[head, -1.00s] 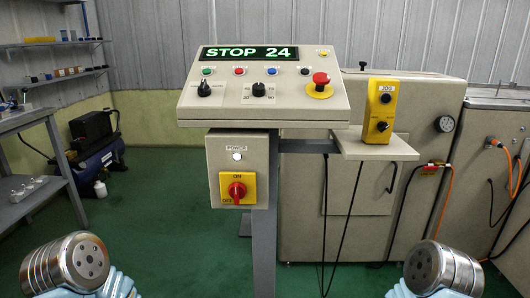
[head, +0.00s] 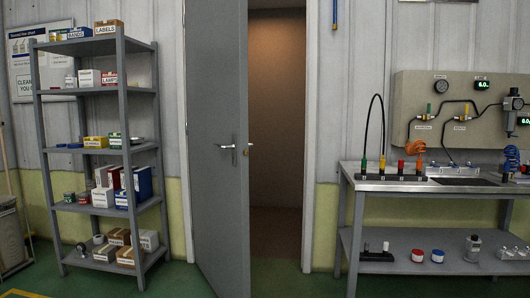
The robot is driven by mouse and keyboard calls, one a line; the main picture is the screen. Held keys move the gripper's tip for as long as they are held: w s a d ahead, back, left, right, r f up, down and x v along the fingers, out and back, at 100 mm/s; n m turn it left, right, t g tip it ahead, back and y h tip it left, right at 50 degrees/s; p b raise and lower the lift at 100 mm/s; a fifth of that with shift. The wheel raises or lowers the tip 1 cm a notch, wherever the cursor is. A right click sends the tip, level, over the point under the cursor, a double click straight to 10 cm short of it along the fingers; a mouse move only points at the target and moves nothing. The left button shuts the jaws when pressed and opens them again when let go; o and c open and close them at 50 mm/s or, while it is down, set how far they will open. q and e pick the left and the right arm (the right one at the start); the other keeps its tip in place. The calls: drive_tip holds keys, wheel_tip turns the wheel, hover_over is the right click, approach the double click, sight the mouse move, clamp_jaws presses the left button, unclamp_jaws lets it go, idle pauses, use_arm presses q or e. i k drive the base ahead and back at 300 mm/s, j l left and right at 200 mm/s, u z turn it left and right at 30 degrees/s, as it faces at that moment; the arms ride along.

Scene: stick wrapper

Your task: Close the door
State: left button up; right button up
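The grey door (head: 221,90) stands partly open in the middle of the head view, swung toward me, with its hinged side at the left of the frame. Its silver lever handle (head: 228,147) is on the door's face, and a lock plate (head: 247,150) shows on its free edge. To the right of the door is the open doorway (head: 277,120), with a brown wall and dark floor beyond. The white door frame (head: 310,150) shows at the right of the opening. Neither of my grippers is in view.
A grey shelf (head: 97,147) with boxes stands left of the door, close to it. A metal workbench (head: 440,186) with bottles and fittings stands right of the doorway, under a gauge panel (head: 455,110). A broom and bin (head: 10,240) are at the far left. Green floor lies in front.

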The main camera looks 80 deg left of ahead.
sight(216, 31)
drive_tip(key=u, duration=3.25)
drive_tip(key=i+j, duration=0.35)
drive_tip(key=i, duration=0.2)
drive_tip(key=i+j+z, duration=0.1)
drive_tip(key=i+j, duration=0.2)
drive_tip(key=i, duration=0.2)
drive_tip(key=i+j, duration=0.4)
drive_tip(key=i, duration=0.15)
drive_tip(key=l+z, duration=0.05)
